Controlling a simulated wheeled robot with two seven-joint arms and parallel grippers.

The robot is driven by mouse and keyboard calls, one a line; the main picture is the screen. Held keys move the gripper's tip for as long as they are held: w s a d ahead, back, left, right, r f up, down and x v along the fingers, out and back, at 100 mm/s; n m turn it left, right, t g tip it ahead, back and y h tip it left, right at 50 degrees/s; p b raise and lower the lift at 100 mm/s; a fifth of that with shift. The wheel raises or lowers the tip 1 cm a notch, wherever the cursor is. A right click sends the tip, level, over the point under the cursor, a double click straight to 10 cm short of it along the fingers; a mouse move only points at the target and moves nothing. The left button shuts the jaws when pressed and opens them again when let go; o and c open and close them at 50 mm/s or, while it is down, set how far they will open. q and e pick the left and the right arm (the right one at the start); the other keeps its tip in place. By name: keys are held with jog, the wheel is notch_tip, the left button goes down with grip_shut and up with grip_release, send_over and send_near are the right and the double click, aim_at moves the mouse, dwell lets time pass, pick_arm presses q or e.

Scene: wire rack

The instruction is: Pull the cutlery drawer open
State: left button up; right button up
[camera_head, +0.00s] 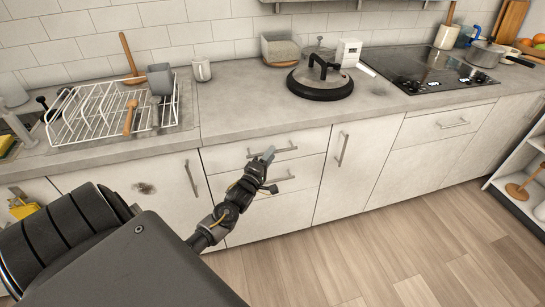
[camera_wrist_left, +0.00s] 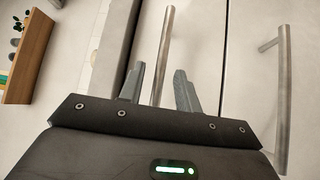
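The top drawer (camera_head: 225,157) of the lower cabinet is shut, with a horizontal metal bar handle (camera_head: 285,149). I take it for the cutlery drawer; its contents are hidden. My left gripper (camera_head: 267,158) is in front of this drawer, close to the handle. In the left wrist view, the open fingers of my left gripper (camera_wrist_left: 158,85) stand on either side of a bar handle (camera_wrist_left: 167,40). A gap shows between the fingers and the bar, and I cannot tell how deep the bar lies between them. My right gripper is not in view.
A second drawer (camera_head: 300,178) with its own handle lies just below; another handle (camera_wrist_left: 284,100) shows at the right in the left wrist view. Cabinet doors (camera_head: 355,150) flank the drawers. The counter (camera_head: 235,100) overhangs above. The wooden floor (camera_head: 390,250) in front is clear.

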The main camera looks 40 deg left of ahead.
pick_arm(q)
jog(key=shift+b+x, duration=0.3)
jog(key=shift+x, duration=0.75)
grip_shut()
jog(key=shift+d, duration=0.1)
